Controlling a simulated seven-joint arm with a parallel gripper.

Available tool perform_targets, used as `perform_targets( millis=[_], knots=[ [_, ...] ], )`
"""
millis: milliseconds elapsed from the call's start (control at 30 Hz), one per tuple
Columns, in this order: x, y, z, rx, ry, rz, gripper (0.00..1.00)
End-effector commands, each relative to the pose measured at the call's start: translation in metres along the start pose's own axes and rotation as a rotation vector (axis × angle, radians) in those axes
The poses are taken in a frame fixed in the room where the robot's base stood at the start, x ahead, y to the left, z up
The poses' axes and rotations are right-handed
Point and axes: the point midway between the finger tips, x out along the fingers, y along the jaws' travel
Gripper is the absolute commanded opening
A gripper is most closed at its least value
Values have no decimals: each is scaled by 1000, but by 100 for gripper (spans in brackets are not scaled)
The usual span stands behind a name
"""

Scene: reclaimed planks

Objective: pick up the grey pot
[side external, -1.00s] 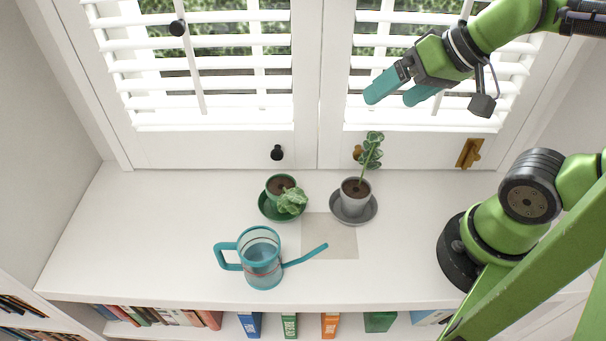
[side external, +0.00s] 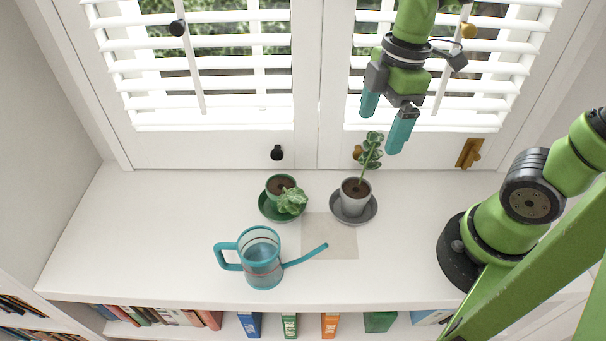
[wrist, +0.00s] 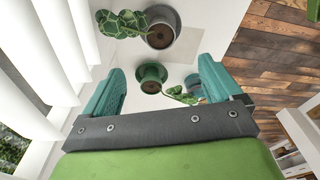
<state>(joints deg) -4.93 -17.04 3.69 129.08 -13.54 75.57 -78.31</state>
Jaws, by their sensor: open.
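The grey pot (side external: 352,203) stands upright on a grey saucer (side external: 371,213) on the white sill, with a leafy plant leaning up out of it. In the wrist view the grey pot (wrist: 163,38) is at the top, beyond the fingers, with its plant to its left. My gripper (side external: 383,128) is open and empty, above the sill and in front of the shutters, higher than the pot. Its teal fingers point down in the side view. In the wrist view my gripper (wrist: 163,88) has its fingers wide apart.
A green pot (side external: 275,186) with a drooping plant sits left of the grey pot on a green saucer (side external: 268,213). A teal watering can (side external: 262,262) stands in front. A pale square (side external: 335,240) lies on the sill. Shutters (side external: 220,75) close the back; the sill's left is clear.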

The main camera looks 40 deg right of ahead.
Motion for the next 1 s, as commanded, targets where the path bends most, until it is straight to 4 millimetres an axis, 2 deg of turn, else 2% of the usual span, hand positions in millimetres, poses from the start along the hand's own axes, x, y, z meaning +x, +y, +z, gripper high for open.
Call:
perform_targets(
  millis=[167, 267, 600, 700, 1000],
  knots=[
    [6, -2, 1, -89, -5, -12, 92],
    [22, -3, 2, -90, -7, -15, 92],
    [94, -4, 2, -88, -7, -15, 92],
    [108, -3, 1, -87, -5, -13, 92],
    [130, -2, -1, -87, -5, -13, 92]
  ],
)
